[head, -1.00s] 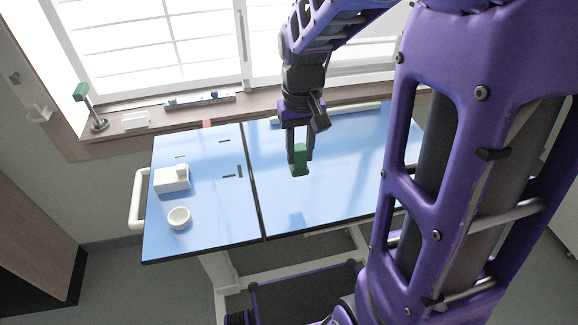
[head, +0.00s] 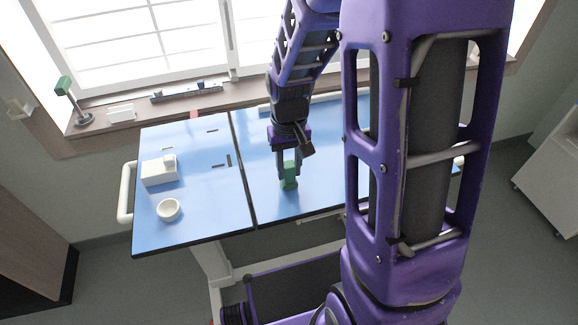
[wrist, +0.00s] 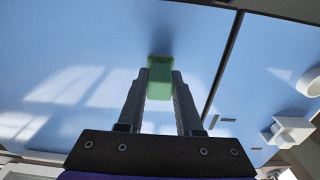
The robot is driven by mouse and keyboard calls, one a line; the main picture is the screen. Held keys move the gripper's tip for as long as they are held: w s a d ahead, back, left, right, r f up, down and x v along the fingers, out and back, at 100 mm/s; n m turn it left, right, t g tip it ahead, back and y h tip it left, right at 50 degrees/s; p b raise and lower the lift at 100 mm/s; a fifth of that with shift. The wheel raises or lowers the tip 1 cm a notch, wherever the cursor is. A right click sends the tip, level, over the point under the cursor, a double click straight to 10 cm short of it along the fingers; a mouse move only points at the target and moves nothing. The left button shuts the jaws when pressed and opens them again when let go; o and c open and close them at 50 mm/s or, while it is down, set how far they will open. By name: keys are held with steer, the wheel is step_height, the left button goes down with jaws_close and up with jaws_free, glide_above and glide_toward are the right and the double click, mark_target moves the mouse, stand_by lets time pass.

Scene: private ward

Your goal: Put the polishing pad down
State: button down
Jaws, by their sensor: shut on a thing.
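A green block, which I take to be the polishing pad (head: 290,177), is between the fingers of my gripper (head: 288,165). In the wrist view the pad (wrist: 160,82) sits between the two dark fingertips (wrist: 160,90), with its far end sticking out past them. My gripper is shut on it and points down over the right panel of the blue tabletop (head: 318,172), near its front edge. A dark shadow lies by the pad on the surface. I cannot tell whether the pad touches the tabletop.
On the left panel stand a white box-like object (head: 159,171) and a small white bowl (head: 168,210). A dark seam (head: 241,170) divides the panels. The windowsill behind holds a green-topped stand (head: 72,101) and a dark rail (head: 185,92). Blue surface around the pad is clear.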

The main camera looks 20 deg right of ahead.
mark_target(289, 166)
steer(key=c, duration=0.6)
jaws_free()
steer(key=shift+f, duration=0.1)
step_height(289, 166, up, 12)
steer(key=shift+r+p, duration=0.2)
steer(key=shift+p, duration=0.75)
